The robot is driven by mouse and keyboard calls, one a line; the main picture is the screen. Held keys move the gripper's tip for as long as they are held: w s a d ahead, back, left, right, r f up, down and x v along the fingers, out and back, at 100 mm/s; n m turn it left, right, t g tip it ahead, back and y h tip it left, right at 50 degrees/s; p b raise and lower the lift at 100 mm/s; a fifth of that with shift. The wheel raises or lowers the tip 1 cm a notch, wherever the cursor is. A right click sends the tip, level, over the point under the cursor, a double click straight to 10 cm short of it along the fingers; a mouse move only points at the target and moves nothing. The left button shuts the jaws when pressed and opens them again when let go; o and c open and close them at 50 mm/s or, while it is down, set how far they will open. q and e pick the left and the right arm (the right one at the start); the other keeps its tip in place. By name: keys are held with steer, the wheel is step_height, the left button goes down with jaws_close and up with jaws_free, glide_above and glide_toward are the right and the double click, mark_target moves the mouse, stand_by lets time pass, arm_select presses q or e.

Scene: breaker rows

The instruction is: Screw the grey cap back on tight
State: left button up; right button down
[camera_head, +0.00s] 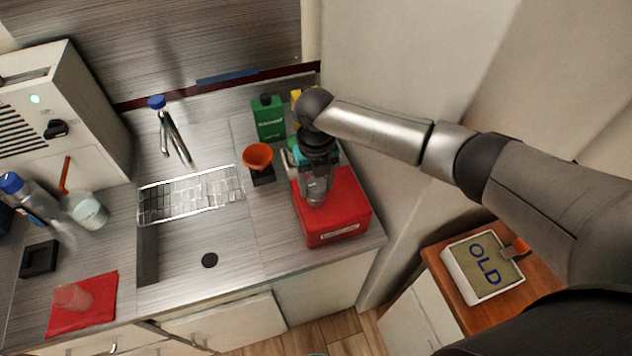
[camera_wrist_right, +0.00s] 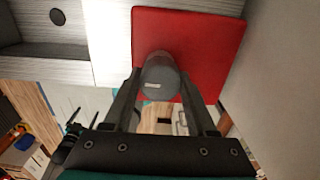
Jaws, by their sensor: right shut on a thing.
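The grey cap (camera_wrist_right: 158,72) is a short dark-grey cylinder with a small pale mark. My right gripper (camera_wrist_right: 160,90) is shut on its sides, with one finger on each side. In the head view my right gripper (camera_head: 317,190) points down over the red box-shaped container (camera_head: 340,212), which has a white label on its front. The red top (camera_wrist_right: 195,35) lies behind the cap in the wrist view. The cap is at or just above this top; its lower end and any thread are hidden, so I cannot tell how it is seated. My left gripper is not in view.
An orange funnel (camera_head: 258,157) and a green container (camera_head: 268,118) stand close left of my right gripper. A wire rack (camera_head: 190,195) lies left of them. A wall rises close on the right. A tray marked OLD (camera_head: 483,268) sits on a wooden top.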

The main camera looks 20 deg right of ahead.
mark_target(316, 184)
steer(key=shift+f, duration=0.3)
steer(key=shift+c, duration=0.6)
jaws_free()
steer(key=shift+r, duration=0.1)
step_height(316, 184, up, 7)
steer(key=p, duration=0.6)
steer(key=shift+r, duration=0.2)
step_height(316, 184, up, 8)
steer(key=shift+f, duration=0.15)
steer(key=shift+c, duration=0.2)
